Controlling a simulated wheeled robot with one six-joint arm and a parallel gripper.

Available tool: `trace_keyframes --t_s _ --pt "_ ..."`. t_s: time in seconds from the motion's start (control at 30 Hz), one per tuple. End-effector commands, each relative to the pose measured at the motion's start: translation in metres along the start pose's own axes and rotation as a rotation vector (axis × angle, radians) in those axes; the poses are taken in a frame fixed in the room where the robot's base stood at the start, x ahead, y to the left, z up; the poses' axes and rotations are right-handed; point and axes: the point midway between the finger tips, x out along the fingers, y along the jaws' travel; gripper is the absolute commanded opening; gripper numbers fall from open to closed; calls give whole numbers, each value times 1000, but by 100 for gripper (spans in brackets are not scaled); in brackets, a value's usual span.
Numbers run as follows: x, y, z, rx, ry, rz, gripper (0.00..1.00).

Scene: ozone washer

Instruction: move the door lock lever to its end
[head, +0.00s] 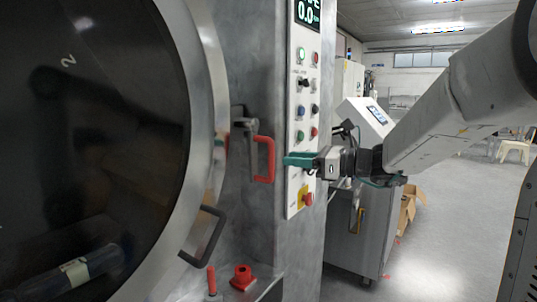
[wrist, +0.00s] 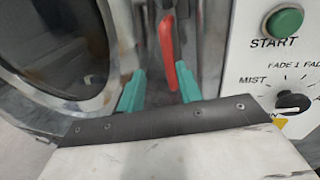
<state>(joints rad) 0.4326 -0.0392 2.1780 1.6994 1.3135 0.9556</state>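The door lock lever (head: 264,160) has a red handle that hangs down from a metal pivot on the grey washer front, just right of the round door (head: 90,130). My gripper (head: 285,160) has green fingers and reaches in from the right, close to the red handle, with a small gap seeming to show between them. In the wrist view my gripper (wrist: 161,68) is open, its two fingers apart. The red lever (wrist: 168,50) shows between them, nearer the right finger. No contact is clear.
The control panel (head: 303,110) with buttons and a red emergency knob stands right beside the lever. A black door handle (head: 205,238) and red fittings (head: 242,276) sit below. A grey cabinet (head: 355,235) stands behind my arm; open floor lies right.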

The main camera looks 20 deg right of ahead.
Motion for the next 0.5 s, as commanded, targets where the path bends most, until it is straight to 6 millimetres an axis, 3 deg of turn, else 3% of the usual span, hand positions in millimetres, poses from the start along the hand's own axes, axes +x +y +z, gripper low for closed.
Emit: trace_keyframes --t_s 0.17,0.5 --pt "11 -13 4 43 -35 -29 35" --pt "63 -13 5 40 -33 -26 35"
